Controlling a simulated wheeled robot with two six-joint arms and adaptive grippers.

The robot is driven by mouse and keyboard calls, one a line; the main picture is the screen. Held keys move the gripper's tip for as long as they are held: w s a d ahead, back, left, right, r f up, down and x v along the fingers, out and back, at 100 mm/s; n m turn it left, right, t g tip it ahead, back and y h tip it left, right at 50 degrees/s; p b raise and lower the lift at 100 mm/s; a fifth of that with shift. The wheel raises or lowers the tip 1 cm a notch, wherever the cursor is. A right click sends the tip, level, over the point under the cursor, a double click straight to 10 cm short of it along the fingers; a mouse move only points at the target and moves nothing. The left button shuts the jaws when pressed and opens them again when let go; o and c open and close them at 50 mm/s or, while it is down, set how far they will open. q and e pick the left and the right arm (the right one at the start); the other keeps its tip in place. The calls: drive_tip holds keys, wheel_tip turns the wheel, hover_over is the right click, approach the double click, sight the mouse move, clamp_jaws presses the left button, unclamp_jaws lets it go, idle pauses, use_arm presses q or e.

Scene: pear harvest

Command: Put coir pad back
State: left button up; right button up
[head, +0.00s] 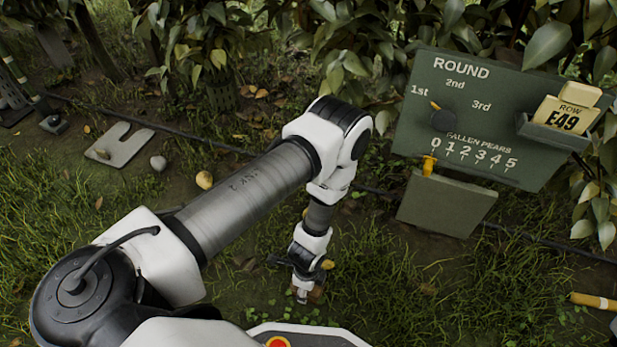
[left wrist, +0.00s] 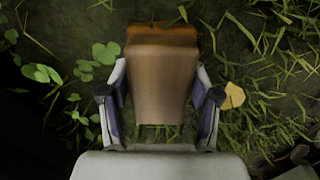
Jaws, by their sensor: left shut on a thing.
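In the head view the pad is small and partly hidden by the fingers, low over the grass at bottom centre. Whether it touches the ground I cannot tell. My right gripper is not in view.
A green board (head: 480,120) marked ROUND and FALLEN PEARS stands at the right, with a card holder. A notched grey plate (head: 122,146) lies at the left near a yellowish fruit (head: 205,180). A dark hose crosses the ground. Grass around the gripper looks open.

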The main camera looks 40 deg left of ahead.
use_arm(q)
drive_tip(key=shift+r, duration=0.15)
drive_tip(key=shift+f, duration=0.25)
drive_tip(key=o, duration=1.3)
drive_tip(key=shift+r, duration=0.1)
drive_tip(key=shift+o, duration=0.2)
drive_tip(key=shift+r, duration=0.1)
wheel_tip(320, 180, up, 12)
drive_tip(key=p, duration=0.7)
drive_tip(key=s+a+r+n, duration=0.2)
drive_tip(key=s+r+n, duration=0.4)
drive_tip(key=s+n, duration=0.4)
drive_tip(key=n, duration=0.6)
drive_tip(key=shift+a+r, duration=0.35)
drive_tip(key=shift+r, duration=0.05)
